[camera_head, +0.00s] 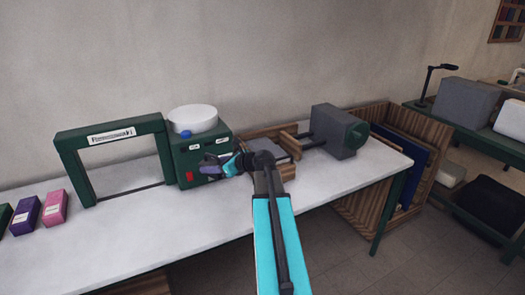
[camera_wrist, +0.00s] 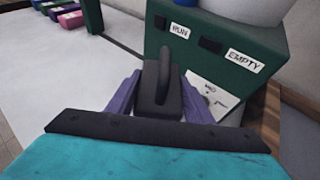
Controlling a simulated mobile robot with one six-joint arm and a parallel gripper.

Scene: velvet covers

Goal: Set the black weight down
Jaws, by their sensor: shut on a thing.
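The black weight (camera_wrist: 160,92), a dark block with an upright handle-like fin, sits between the purple fingers of my gripper (camera_wrist: 158,100) in the wrist view. The gripper is shut on it. In the head view my gripper (camera_head: 212,168) is in front of the green machine (camera_head: 205,147), above the white table (camera_head: 130,240). The weight is too small there to make out clearly. Its underside is hidden, so I cannot tell whether it touches anything.
The machine carries a white round top (camera_head: 193,119) and labels reading RUN and EMPTY in the wrist view. A green frame (camera_head: 75,165) stands left, with purple (camera_head: 25,216) and pink (camera_head: 54,208) boxes nearby. A grey motor-like block (camera_head: 338,132) stands right. The front-left tabletop is clear.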

